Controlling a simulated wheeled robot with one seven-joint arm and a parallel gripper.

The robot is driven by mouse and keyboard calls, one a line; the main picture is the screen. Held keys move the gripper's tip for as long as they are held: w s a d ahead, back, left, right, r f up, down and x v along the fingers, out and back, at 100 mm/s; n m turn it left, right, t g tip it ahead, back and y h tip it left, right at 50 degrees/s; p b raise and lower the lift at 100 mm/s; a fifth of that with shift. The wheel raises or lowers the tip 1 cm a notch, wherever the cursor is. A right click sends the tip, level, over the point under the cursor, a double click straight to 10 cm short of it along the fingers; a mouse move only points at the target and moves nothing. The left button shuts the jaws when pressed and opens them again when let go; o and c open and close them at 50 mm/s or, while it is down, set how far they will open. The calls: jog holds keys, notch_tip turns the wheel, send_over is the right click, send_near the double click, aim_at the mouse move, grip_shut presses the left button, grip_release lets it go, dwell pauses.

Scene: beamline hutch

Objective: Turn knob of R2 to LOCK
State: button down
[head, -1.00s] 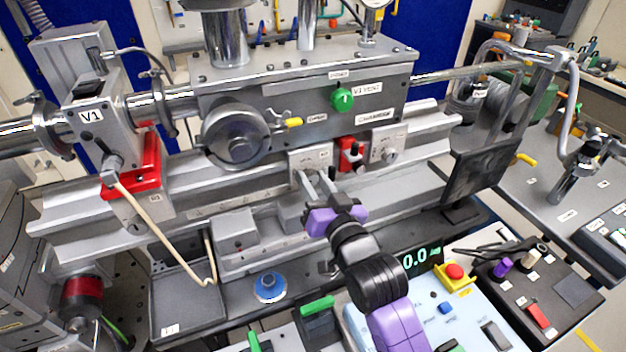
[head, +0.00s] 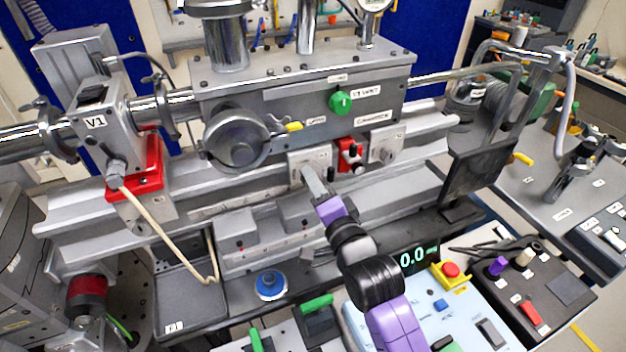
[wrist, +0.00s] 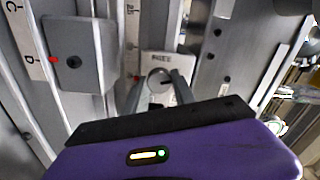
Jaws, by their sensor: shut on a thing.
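A light plate (head: 309,160) sits on the front of the grey bench rail, below the large handwheel. It also shows in the wrist view (wrist: 161,63), with small dark lettering I cannot read surely. A small round metallic knob (wrist: 158,80) stands on it. My gripper (head: 308,173) reaches up to this plate and is shut on the knob, one finger on each side, as the wrist view (wrist: 156,91) shows. In the head view my fingers hide the knob. Which mark the knob points to cannot be told, nor can an R2 label be read.
A red bracket with knobs (head: 346,152) stands just right of the plate, and a second light plate (head: 387,146) beyond it. A grey block (wrist: 80,52) is left of my fingers in the wrist view. A dark panel (head: 476,178) stands farther right.

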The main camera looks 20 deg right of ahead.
jog(key=shift+m+p, duration=0.4)
jog(key=shift+m, duration=1.5)
jog(key=c, duration=1.3)
grip_release()
jog(key=s+b, duration=0.1)
jog(key=s, duration=0.6)
jog(key=shift+s, duration=0.4)
